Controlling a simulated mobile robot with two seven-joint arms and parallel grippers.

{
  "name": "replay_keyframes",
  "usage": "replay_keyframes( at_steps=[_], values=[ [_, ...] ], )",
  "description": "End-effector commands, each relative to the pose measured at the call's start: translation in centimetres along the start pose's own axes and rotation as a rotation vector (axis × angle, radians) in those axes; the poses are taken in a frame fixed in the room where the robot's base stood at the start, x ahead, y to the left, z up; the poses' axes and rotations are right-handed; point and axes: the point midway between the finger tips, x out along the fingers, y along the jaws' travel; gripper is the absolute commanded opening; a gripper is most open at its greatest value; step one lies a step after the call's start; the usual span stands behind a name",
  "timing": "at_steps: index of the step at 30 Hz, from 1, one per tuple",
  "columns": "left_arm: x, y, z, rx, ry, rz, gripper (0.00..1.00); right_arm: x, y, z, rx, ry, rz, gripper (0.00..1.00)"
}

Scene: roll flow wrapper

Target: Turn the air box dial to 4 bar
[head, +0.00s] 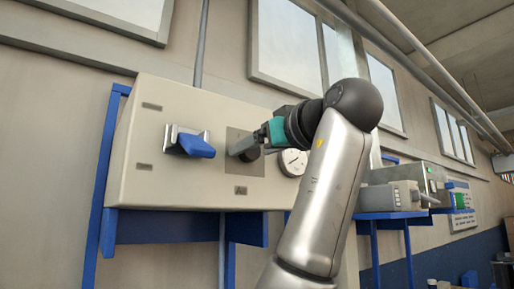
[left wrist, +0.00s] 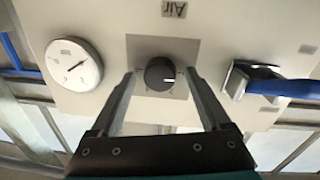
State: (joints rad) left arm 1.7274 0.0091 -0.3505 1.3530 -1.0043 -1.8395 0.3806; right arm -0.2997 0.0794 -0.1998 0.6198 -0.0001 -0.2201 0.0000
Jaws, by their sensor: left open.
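The beige air box (head: 180,110) is on the wall in the head view. In the left wrist view it appears upside down, with an "Air" label (left wrist: 174,9). The black round dial (left wrist: 160,74) has a white mark pointing right and sits on a grey plate (left wrist: 140,48). The white pressure gauge (left wrist: 73,65) also shows partly behind my gripper in the head view (head: 292,162). Its numbers are too small to read. My right gripper is not in view.
A metal bracket with a blue lever (head: 196,145) sticks out left of the dial in the head view. Blue frame posts (head: 103,170) support the box. Grey devices (head: 393,195) stand on a blue shelf to the right. Pipes run along the wall.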

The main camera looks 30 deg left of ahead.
Motion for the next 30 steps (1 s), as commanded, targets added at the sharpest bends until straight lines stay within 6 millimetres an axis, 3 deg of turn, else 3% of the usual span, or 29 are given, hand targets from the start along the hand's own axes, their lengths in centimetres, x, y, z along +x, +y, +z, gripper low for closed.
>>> replay_keyframes(
  at_steps=[3,24,30],
  values=[
    [-0.01,0.01,0.02,0.001,0.0,0.0,0.79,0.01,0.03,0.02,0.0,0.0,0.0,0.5],
    [-0.07,0.01,0.0,0.0,0.0,0.0,0.01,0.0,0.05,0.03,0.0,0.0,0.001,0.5],
    [-0.07,0.01,-0.01,0.006,-0.001,0.0,0.0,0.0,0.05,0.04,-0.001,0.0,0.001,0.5]
  ],
)
